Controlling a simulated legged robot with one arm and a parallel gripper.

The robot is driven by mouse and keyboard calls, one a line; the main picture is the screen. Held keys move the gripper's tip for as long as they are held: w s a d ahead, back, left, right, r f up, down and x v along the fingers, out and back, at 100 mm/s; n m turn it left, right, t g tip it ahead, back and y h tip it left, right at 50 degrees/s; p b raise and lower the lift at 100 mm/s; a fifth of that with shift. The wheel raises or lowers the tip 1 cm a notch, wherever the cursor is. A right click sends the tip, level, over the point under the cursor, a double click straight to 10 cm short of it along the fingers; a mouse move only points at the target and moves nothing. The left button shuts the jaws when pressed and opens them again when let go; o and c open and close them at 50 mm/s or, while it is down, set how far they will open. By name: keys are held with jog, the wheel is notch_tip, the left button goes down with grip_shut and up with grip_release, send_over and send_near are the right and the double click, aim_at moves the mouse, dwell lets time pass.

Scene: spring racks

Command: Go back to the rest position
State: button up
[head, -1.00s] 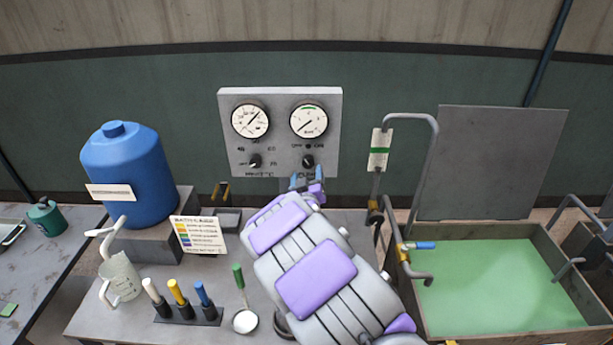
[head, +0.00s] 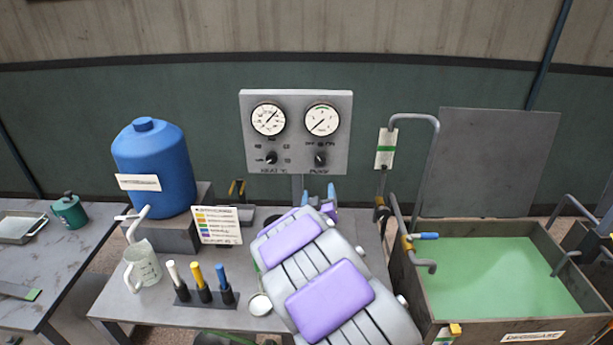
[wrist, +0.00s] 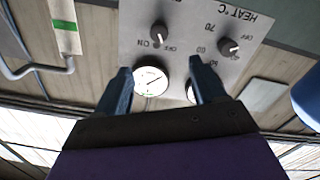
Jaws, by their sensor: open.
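My gripper (head: 319,194) is open in the head view, in front of and just below the grey control panel (head: 340,155). Its two blue fingers point up toward the panel, with nothing seen between them. My purple and white arm hides part of the bench behind it. In the wrist view the open fingers (wrist: 160,85) stand apart, with the panel (wrist: 190,45) beyond them, seen upside down. The panel carries two round gauges and two black knobs, the left knob (head: 271,158) and the right knob (head: 320,159).
A blue drum (head: 155,175), a white jug (head: 142,266), a colour-coded card (head: 217,226) and a rack of coloured handles (head: 205,295) stand on the bench left of my arm. A tank of green liquid (head: 500,275) and a bent pipe (head: 436,150) are on the right.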

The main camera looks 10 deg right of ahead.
jog(key=s+a+m+g+y, duration=0.1)
jog(key=s+g, duration=0.6)
jog(key=s, duration=1.1)
jog(key=s+a+m+g+y, duration=0.1)
jog(key=s+g, duration=0.7)
jog(key=s, duration=1.1)
jog(key=shift+s+r+y, duration=0.15)
jog(key=shift+s+y, duration=0.15)
jog(key=shift+y, duration=0.6)
jog(key=s+g, duration=0.1)
jog(key=s, duration=0.4)
jog(key=s+r+g, duration=0.1)
jog(key=s+g, duration=0.1)
jog(key=s, duration=0.4)
jog(key=s+g, duration=0.1)
jog(key=s, duration=0.4)
jog(key=shift+s+a+r+g, duration=0.15)
jog(key=shift+a+r+g, duration=0.15)
jog(key=shift+r, duration=0.1)
